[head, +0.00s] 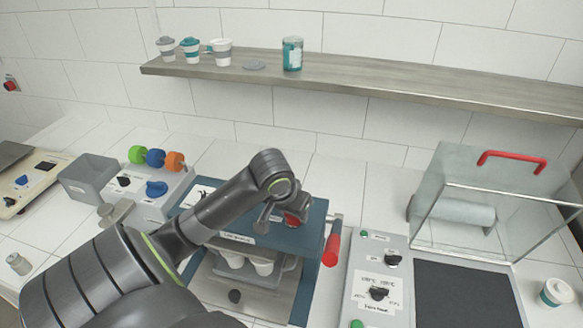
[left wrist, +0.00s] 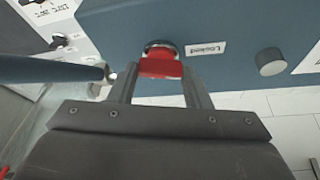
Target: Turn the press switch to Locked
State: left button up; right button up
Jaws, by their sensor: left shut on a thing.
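The press switch is a red knob (left wrist: 160,67) on the blue press housing (left wrist: 240,25). My left gripper (left wrist: 160,84) is shut on it, one finger on each side. A white label reading "Locked" (left wrist: 206,48) is just right of the knob in the left wrist view. In the head view, my left gripper (head: 288,213) reaches over the top of the blue press (head: 312,228), and the red knob (head: 297,218) is partly hidden by it. I cannot tell exactly which way the knob points. My right gripper is not in view.
A lever with a red handle (head: 332,248) stands at the press's right side. White cups (head: 264,266) sit inside the press. A control panel (head: 378,275) with black knobs is to the right, near a clear box (head: 470,200). A shelf (head: 350,80) spans the back wall.

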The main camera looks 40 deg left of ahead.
pick_arm(q)
jog(key=shift+w+d+n+y, duration=0.1)
jog(key=shift+n+y, duration=0.5)
jog(key=shift+n, duration=0.9)
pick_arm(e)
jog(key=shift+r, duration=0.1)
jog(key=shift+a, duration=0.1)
pick_arm(q)
jog(key=o, duration=1)
jog(key=shift+r, duration=0.1)
